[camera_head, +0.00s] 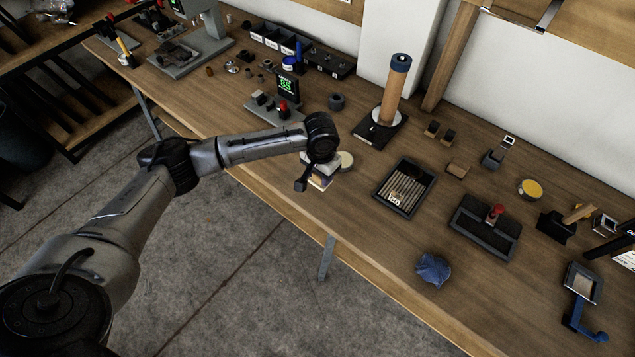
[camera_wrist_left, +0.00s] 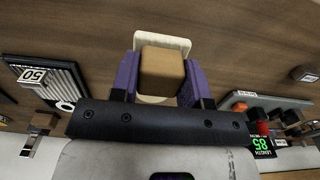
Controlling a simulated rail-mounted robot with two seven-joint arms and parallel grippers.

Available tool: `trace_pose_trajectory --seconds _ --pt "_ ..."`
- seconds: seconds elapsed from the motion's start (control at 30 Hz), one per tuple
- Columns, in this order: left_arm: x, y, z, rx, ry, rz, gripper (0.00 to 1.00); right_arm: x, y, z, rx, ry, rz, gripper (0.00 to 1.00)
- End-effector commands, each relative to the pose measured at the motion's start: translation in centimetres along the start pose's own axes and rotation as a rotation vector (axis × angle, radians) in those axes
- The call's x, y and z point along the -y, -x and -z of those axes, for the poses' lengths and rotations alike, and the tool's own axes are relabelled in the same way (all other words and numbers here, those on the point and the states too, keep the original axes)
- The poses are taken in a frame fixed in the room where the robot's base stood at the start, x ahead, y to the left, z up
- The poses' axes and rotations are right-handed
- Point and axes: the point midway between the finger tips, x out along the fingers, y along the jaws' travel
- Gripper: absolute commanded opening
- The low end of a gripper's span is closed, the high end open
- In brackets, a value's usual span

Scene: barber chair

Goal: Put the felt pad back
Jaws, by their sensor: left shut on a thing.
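My left gripper (camera_head: 319,182) is near the bench's front edge, left of the framed tray. In the left wrist view its purple fingers (camera_wrist_left: 158,82) are shut on a tan block (camera_wrist_left: 161,69). A cream, rounded-square piece (camera_wrist_left: 163,42) shows behind the block; I cannot tell whether it is joined to it. In the head view the held thing is small and mostly hidden by the gripper. A pale round disc (camera_head: 346,160) lies on the bench just behind the gripper. Which of these is the felt pad is not clear. My right gripper is not in view.
On the wooden bench (camera_head: 350,229) are a framed tray marked 50 (camera_head: 403,187), a display reading 85 (camera_head: 286,86), a standing roll (camera_head: 395,90), a dark tray with a red knob (camera_head: 486,227) and a blue cloth (camera_head: 433,268). Bare wood lies around the cloth.

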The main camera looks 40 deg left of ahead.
Motion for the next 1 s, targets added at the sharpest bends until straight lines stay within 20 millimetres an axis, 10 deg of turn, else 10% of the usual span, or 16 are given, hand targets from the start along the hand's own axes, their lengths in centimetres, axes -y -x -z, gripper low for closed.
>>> trace_pose_trajectory --seconds 0.97,1.0 --pt "0.7 -4.6 -0.2 0.001 0.000 0.001 0.23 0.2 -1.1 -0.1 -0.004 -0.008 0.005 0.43" --pt "0.7 -4.7 -0.2 0.000 0.000 0.001 0.43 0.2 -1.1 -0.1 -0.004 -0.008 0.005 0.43"
